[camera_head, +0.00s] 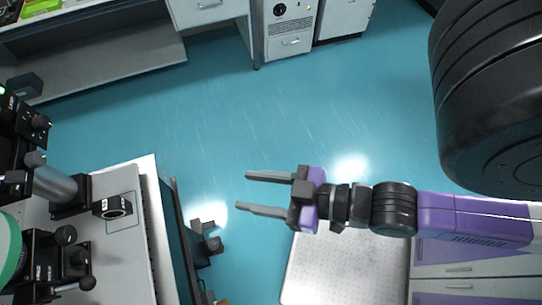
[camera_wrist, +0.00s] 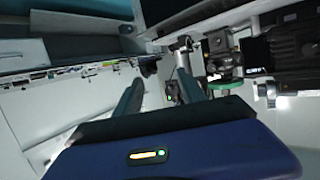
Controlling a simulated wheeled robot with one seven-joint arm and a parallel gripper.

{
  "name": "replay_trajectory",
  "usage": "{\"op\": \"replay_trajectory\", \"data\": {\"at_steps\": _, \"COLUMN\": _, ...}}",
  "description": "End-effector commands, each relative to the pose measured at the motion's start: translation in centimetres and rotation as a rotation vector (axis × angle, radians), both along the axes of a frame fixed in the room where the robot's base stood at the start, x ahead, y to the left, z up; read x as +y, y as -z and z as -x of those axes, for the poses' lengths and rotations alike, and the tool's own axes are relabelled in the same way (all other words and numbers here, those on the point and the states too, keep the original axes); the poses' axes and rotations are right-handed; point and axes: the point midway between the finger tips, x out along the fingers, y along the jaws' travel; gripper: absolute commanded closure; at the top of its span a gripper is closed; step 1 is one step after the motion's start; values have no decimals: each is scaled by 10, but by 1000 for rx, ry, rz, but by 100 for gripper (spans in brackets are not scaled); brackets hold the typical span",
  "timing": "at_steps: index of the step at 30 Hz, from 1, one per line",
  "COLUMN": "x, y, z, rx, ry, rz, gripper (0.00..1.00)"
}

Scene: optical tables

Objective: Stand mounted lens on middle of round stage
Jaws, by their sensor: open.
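My gripper (camera_head: 244,191) is open and empty, its two grey fingers pointing left above the blue floor. In the wrist view its fingers (camera_wrist: 158,95) show with nothing between them. A small black block with a pale ring on its face (camera_head: 119,208) stands on the optical table at the left, by a thin blue outline; it may be the mounted lens. My gripper is well to the right of it. A round disc with a green rim (camera_head: 14,252) is cut off by the left edge; I cannot tell whether it is the round stage. A green-rimmed part also shows in the wrist view (camera_wrist: 226,86).
Black optical mounts (camera_head: 68,262) and a grey cylinder (camera_head: 58,184) crowd the left table (camera_head: 145,230). Dark fittings (camera_head: 205,243) stick out from its right side. A perforated pale tabletop (camera_head: 345,268) lies below my arm. The blue floor (camera_head: 300,110) is clear.

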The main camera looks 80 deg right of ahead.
Motion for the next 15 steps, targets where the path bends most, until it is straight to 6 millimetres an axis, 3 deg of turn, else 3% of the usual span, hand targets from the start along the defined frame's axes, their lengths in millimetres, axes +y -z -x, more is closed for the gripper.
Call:
{"op": "replay_trajectory", "data": {"at_steps": 1, "x": -2, "y": -1, "z": 15, "rx": 5, "ry": 7, "rz": 5, "gripper": 53}}
{"op": "replay_trajectory", "data": {"at_steps": 6, "x": -4, "y": -10, "z": 39, "rx": -10, "ry": 15, "rz": 17, "gripper": 53}}
{"op": "replay_trajectory", "data": {"at_steps": 15, "x": -4, "y": -13, "z": 44, "rx": -16, "ry": 16, "rz": 18, "gripper": 53}}
